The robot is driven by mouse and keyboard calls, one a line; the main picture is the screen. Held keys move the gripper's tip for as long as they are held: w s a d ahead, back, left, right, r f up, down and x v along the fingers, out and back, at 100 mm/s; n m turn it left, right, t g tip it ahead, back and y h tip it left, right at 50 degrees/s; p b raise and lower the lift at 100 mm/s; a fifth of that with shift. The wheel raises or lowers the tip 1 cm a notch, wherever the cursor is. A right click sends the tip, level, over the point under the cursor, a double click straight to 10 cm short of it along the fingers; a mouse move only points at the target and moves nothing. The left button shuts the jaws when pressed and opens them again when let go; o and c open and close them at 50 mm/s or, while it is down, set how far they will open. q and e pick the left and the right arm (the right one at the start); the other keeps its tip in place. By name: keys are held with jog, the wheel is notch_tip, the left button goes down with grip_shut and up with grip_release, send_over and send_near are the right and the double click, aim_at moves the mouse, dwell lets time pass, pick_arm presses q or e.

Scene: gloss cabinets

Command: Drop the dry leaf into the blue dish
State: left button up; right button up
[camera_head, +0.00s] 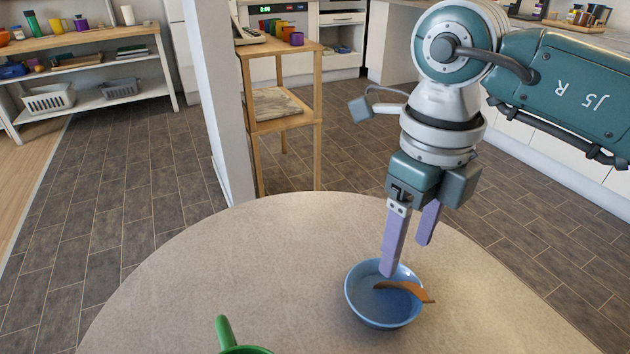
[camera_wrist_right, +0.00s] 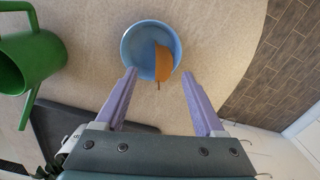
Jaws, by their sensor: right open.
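The blue dish (camera_head: 366,309) stands upright on the round table, and it also shows in the right wrist view (camera_wrist_right: 135,45). The brown dry leaf (camera_head: 408,290) lies in the dish, with one end reaching over the rim at the right; it shows in the right wrist view too (camera_wrist_right: 163,63). My right gripper (camera_head: 409,258) is open and empty above the dish, its two purple fingers pointing down. In the right wrist view the fingers are apart (camera_wrist_right: 160,90), with the leaf showing beyond them. My left gripper is not in view.
A green watering can or jug (camera_wrist_right: 28,60) stands on the table (camera_head: 220,250), partly cut off at the head view's lower edge. A wooden shelf stand (camera_head: 282,125) and a white post (camera_head: 218,100) stand behind the table.

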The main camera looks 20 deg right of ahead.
jog(key=shift+r, duration=0.1)
notch_tip(320, 180, up, 10)
jog(key=p, duration=0.1)
dwell(0.4)
